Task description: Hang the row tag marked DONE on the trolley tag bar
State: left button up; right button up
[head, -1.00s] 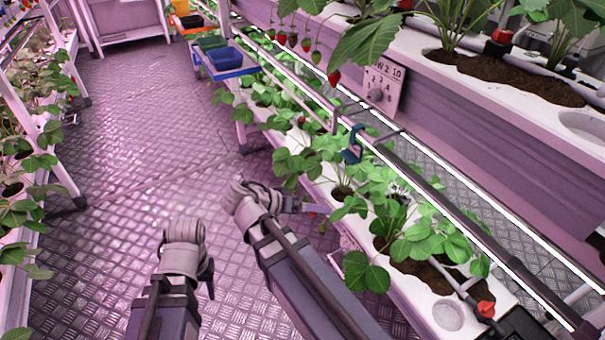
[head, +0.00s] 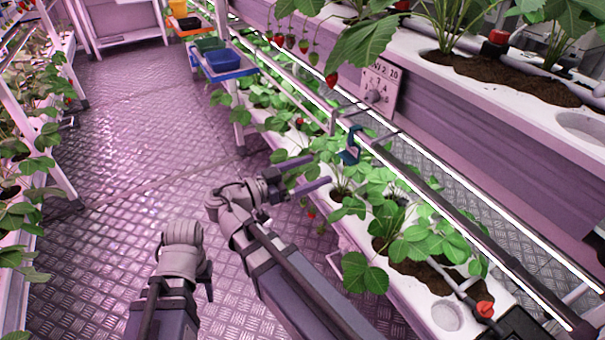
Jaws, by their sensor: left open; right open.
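I cannot make out a row tag marked DONE or a tag bar in the head view. My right gripper (head: 308,174) is open, with its two dark fingers spread and pointing right over the strawberry leaves. Nothing shows between them. My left gripper (head: 207,285) is low in the middle-left of the view, over the floor. It points away from the camera and mostly downward, and its fingers are largely hidden by its own wrist. A blue hook-shaped piece (head: 350,146) sits on the rail beyond my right gripper.
A white planter (head: 447,316) with strawberry plants runs along the right, under a long rail (head: 440,205). A white numbered plate with a knob (head: 379,86) is on the upper planter. Blue (head: 222,61) and green (head: 209,44) bins stand upper left. The metal floor (head: 140,120) is clear.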

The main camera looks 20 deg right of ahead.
aim_at(344, 158)
jog(key=shift+w+d, duration=0.2)
jog(key=shift+d, duration=2.15)
jog(key=shift+w+d, duration=0.15)
jog(key=shift+d, duration=2.15)
jog(key=c, duration=1.2)
jog(key=shift+r, duration=0.25)
jog(key=shift+r+p, duration=0.8)
jog(key=shift+p, duration=0.25)
jog(key=shift+c, duration=0.2)
